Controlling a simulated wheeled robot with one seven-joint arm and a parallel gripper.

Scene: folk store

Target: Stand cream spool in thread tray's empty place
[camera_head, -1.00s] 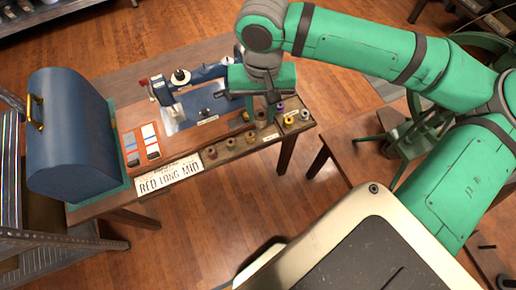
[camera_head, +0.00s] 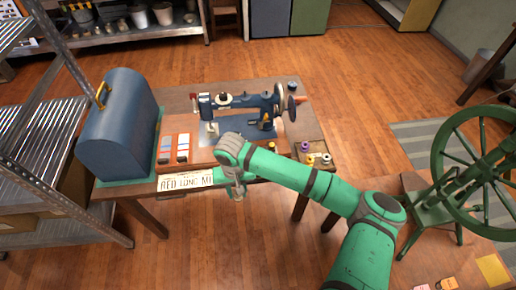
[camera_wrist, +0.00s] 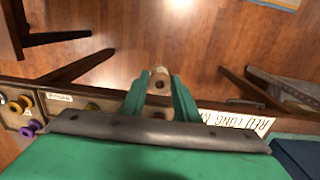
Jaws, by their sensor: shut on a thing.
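My gripper (camera_head: 238,195) hangs in front of the table's front edge, by the right end of the lettered sign. In the wrist view my gripper (camera_wrist: 160,92) is shut on the cream spool (camera_wrist: 160,78), held between the fingertips with the floor beyond it. The thread tray (camera_wrist: 48,104) runs along the table's front edge. Its end shows a purple spool (camera_wrist: 30,128) and a yellow spool (camera_wrist: 25,102). In the head view the tray (camera_head: 318,150) shows at its right end; my arm hides most of it. The empty place cannot be made out.
A blue sewing machine (camera_head: 245,110) stands behind the tray. A blue domed case (camera_head: 118,125) stands at the table's left. The lettered sign (camera_head: 185,182) is at the front edge. A green spinning wheel (camera_head: 480,165) stands at the right. Floor in front of the table is clear.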

